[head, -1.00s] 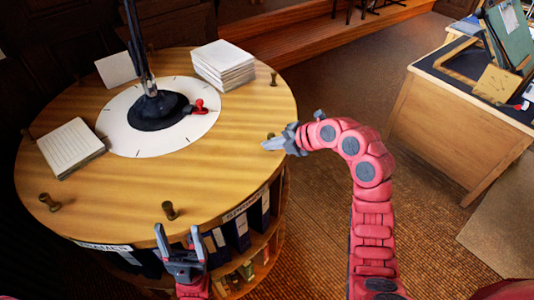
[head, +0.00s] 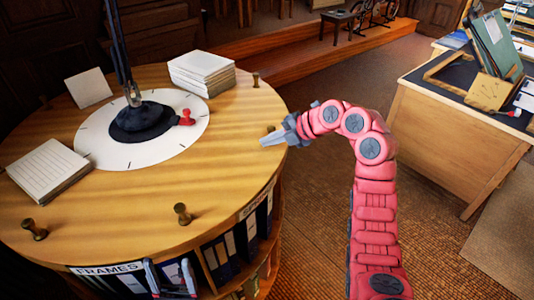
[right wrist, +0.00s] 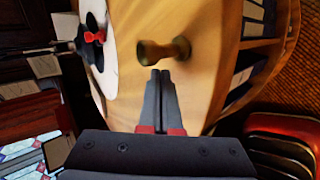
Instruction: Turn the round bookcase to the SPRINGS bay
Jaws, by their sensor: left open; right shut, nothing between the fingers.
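The round bookcase (head: 130,228) fills the left of the head view. Its front label reads FRAMES (head: 108,268). A label further right (head: 254,202) seems to start with SP, but its end is hard to read. Upright brass pegs stand around the top's rim, one at front (head: 182,214), another at front left (head: 34,229). My right gripper (head: 264,143) is shut and empty at the right rim. In the right wrist view a peg (right wrist: 163,50) is just past its fingertips; contact is unclear. My left gripper (head: 168,268) is open, low before the bookcase front, its lower part cut off.
A white dial (head: 95,150) with a dark base and red pointer (head: 186,117) sits mid-top. Paper stacks (head: 202,72) and (head: 48,170) lie on top. A wooden desk (head: 440,130) stands at right. Carpet between is clear.

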